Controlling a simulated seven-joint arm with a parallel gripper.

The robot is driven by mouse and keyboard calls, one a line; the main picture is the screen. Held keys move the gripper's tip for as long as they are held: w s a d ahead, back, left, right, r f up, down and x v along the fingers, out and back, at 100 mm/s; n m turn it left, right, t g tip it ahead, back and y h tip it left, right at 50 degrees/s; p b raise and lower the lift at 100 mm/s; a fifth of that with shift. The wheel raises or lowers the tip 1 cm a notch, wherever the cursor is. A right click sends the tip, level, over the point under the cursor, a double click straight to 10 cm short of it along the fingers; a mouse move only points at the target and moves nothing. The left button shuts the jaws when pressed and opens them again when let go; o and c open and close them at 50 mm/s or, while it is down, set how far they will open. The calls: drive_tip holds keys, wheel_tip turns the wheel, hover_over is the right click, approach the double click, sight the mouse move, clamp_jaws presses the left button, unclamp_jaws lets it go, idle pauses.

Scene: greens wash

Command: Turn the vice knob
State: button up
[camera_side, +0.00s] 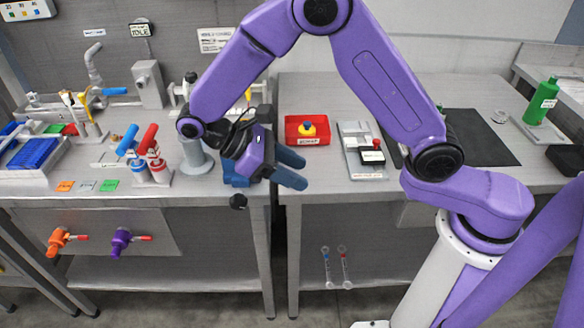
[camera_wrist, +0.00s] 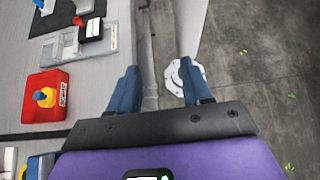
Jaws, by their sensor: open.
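A blue vice (camera_side: 235,177) is clamped at the right end of the left bench's front edge, partly hidden behind my gripper. A round black knob (camera_side: 238,201) hangs below it, in front of the edge. My gripper (camera_side: 305,173) is open and empty. It is to the right of the vice and above the gap between the benches, with its fingers pointing right, away from the knob. In the wrist view the open fingers (camera_wrist: 158,75) have the bench edge and floor beyond them. A blue part (camera_wrist: 40,166), possibly the vice, shows at the lower left there; the knob cannot be made out.
A red tray (camera_side: 292,138) with a yellow and blue peg and a grey fixture (camera_side: 358,155) with a black block stand on the right bench. Red and blue handled taps (camera_side: 150,150) stand left of the vice. Lever valves (camera_side: 121,242) are on the panel below. Floor in front is clear.

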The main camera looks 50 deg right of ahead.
drive_tip(key=shift+w, duration=0.1)
drive_tip(key=t+y, duration=0.8)
approach(240, 197)
wheel_tip(240, 197, down, 11)
drive_tip(key=shift+w+a+r, duration=0.1)
drive_tip(key=shift+r, duration=0.1)
clamp_jaws()
